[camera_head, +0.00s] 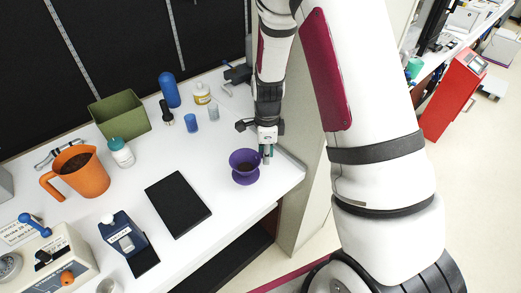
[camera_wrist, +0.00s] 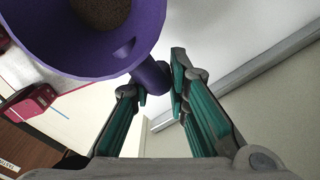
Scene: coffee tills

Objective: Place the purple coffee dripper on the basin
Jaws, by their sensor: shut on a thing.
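The purple coffee dripper (camera_head: 243,165) is near the right end of the white counter, upright, with dark grounds inside. It fills the upper left of the wrist view (camera_wrist: 85,52). My gripper (camera_head: 266,155) is at its right side, and its teal-lined fingers (camera_wrist: 160,88) are closed on the dripper's handle. I cannot tell whether the dripper's base touches the counter. An olive-green open box (camera_head: 120,117) stands at the back left of the counter. It may be the basin; nothing else in view clearly looks like one.
A black flat pad (camera_head: 178,204) lies left of the dripper. An orange jug (camera_head: 80,175), a white-capped jar (camera_head: 121,152), a blue bottle (camera_head: 169,90) and small blue and grey cups stand farther left and back. A blue scale-like device (camera_head: 123,240) is at the front. The counter's right edge is close.

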